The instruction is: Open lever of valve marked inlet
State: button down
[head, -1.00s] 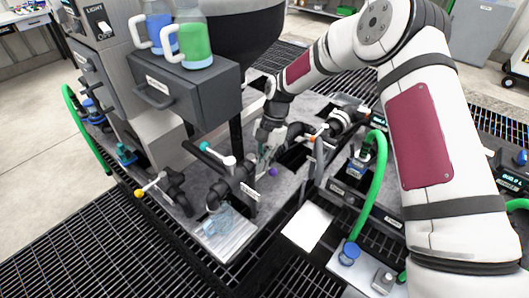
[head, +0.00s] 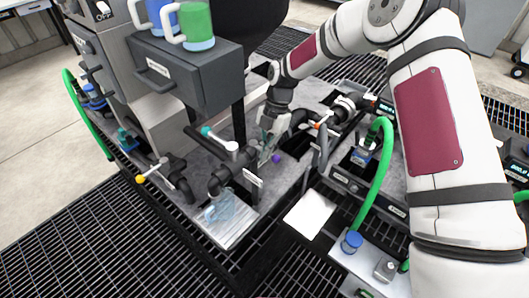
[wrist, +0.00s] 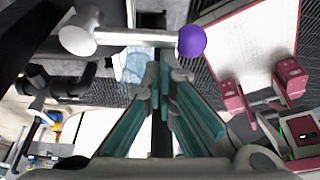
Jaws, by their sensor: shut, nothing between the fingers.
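In the wrist view a white lever with a purple ball knob (wrist: 191,41) crosses the top, from a round white hub (wrist: 79,36). My gripper (wrist: 162,62) has its teal fingers together and empty, with the tips just below the lever near the knob. I cannot tell if they touch it. Other levers there are one with a teal end (head: 207,131), one with a yellow knob (head: 140,179) and an orange-tipped one (head: 317,126). The valve labels are too small to read, so I cannot tell which is inlet.
A small sign (head: 253,178) stands close to my gripper, by black piping. A grey drawer box (head: 170,75) with mugs on top stands to the left. A green hose (head: 380,185) arches at right. Dark floor grating (head: 120,245) lies open in front.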

jog(key=shift+w+d+b, duration=0.15)
jog(key=shift+w+b, duration=0.05)
jog(key=shift+b, duration=0.25)
jog(key=n+b, duration=0.1)
jog(key=w+d+n+b, duration=0.1)
jog(key=b, duration=0.1)
jog(key=n+h+b, duration=0.1)
jog(key=shift+w+d+f, duration=0.15)
jog(key=shift+w+f, duration=0.05)
jog(key=shift+f, duration=0.05)
jog(key=shift+w+d+r+n+g+h+b, duration=0.15)
jog(key=shift+w+n+b, duration=0.2)
jog(key=shift+w+b, duration=1)
jog(key=shift+w+n+g+h+b, duration=0.1)
jog(key=shift+w+n+b, duration=0.3)
jog(key=shift+w+b, duration=0.9)
jog(key=shift+w+d+r+n+g+h+b, duration=0.15)
jog(key=shift+w+n+b, duration=0.2)
jog(key=shift+w+b, duration=1)
jog(key=shift+a, duration=0.1)
